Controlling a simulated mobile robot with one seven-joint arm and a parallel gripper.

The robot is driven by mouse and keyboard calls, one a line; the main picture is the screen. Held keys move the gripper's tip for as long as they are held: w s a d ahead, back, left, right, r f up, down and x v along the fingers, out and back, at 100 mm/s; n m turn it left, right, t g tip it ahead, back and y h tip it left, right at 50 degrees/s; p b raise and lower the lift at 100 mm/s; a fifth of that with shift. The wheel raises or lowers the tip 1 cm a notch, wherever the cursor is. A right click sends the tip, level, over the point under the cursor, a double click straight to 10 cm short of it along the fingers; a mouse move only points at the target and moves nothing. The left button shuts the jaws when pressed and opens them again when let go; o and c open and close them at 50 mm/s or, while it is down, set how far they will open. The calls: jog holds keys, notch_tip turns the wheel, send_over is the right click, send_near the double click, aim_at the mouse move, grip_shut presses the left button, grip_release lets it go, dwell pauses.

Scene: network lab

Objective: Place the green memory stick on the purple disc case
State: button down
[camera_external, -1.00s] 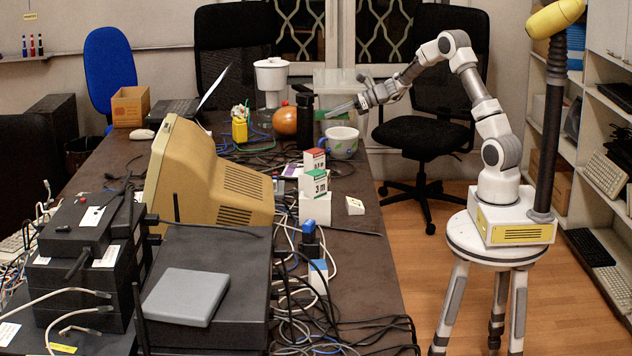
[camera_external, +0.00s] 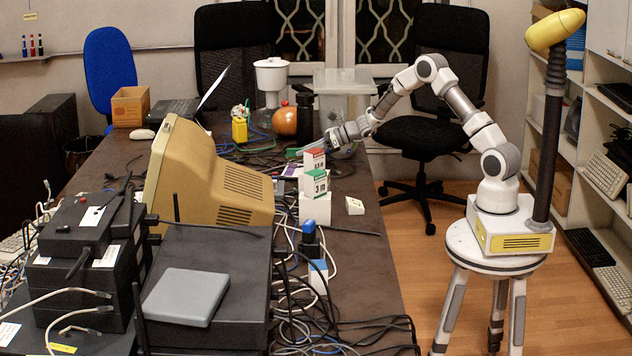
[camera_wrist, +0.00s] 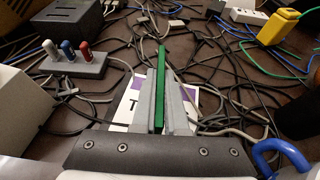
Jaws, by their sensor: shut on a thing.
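My gripper (camera_wrist: 160,100) is shut on the green memory stick (camera_wrist: 160,85), which stands out beyond the fingertips in the wrist view. The purple disc case (camera_wrist: 197,97), white and purple with a dark letter, lies under and behind the fingers, which hide its middle. The stick appears above the case; I cannot tell whether they touch. In the external view my gripper (camera_external: 318,148) is low over the table behind the small boxes, with the green stick (camera_external: 293,152) at its tip. The case (camera_external: 292,171) shows partly left of the boxes.
Stacked small boxes (camera_external: 315,185) stand close in front of my gripper. A blue handle (camera_wrist: 282,152) is near at lower right. A grey block with coloured pegs (camera_wrist: 75,65), many cables and a yellow holder (camera_wrist: 278,27) lie around. The beige monitor (camera_external: 205,178) stands left.

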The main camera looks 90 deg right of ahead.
jog(key=shift+w+a+f, duration=0.15)
jog(key=shift+w+f, duration=0.15)
jog(key=shift+f, duration=0.15)
jog(key=shift+f+b, duration=0.7)
jog(key=shift+f, duration=1)
jog(key=shift+f+b, duration=0.3)
jog(key=c, duration=1)
grip_release()
jog(key=shift+r, duration=0.1)
jog(key=shift+o, duration=0.2)
jog(key=shift+r, duration=0.1)
